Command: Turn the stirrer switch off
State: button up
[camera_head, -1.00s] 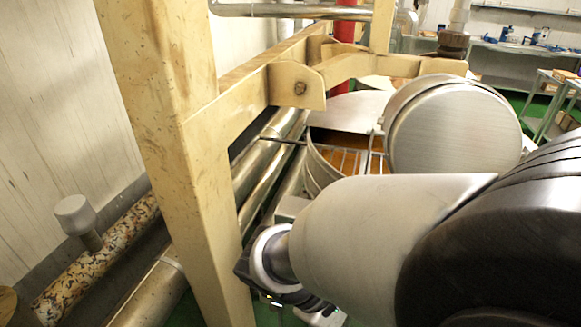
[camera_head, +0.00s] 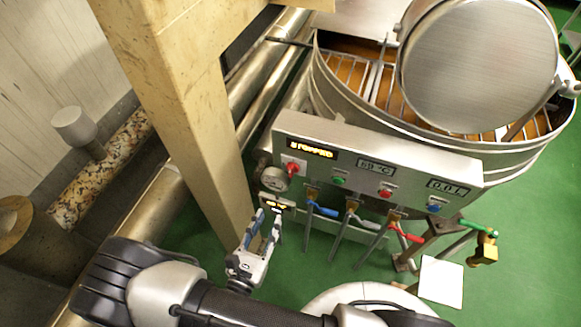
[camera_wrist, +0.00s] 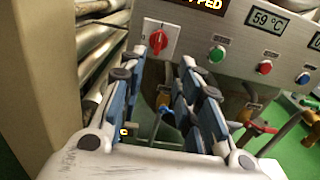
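The stirrer switch is a red rotary knob (camera_head: 291,168) on a white plate, at the left end of the kettle's control panel (camera_head: 345,140). It also shows in the wrist view (camera_wrist: 158,41), with its handle close to upright. The display (camera_head: 312,148) above it reads "STOPPED" in orange letters. My gripper (camera_head: 268,213) is below and left of the knob, pointing toward the panel. In the wrist view its blue-padded fingers (camera_wrist: 162,66) are apart with nothing between them. The knob appears beyond the fingertips, with no contact visible.
A round gauge (camera_head: 274,180) and a small lit display (camera_head: 275,205) are near my fingertips. Green, red and blue buttons (camera_head: 386,192) lie right along the panel. Valves with blue and red handles (camera_head: 322,210) hang below. A cream post (camera_head: 190,130) stands close on the left.

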aim_at(290, 171)
jog(key=b+x, duration=0.2)
jog(key=x, duration=1.5)
jog(key=shift+w+f, duration=0.1)
jog(key=shift+w, duration=0.05)
jog(key=shift+c, duration=0.2)
grip_shut()
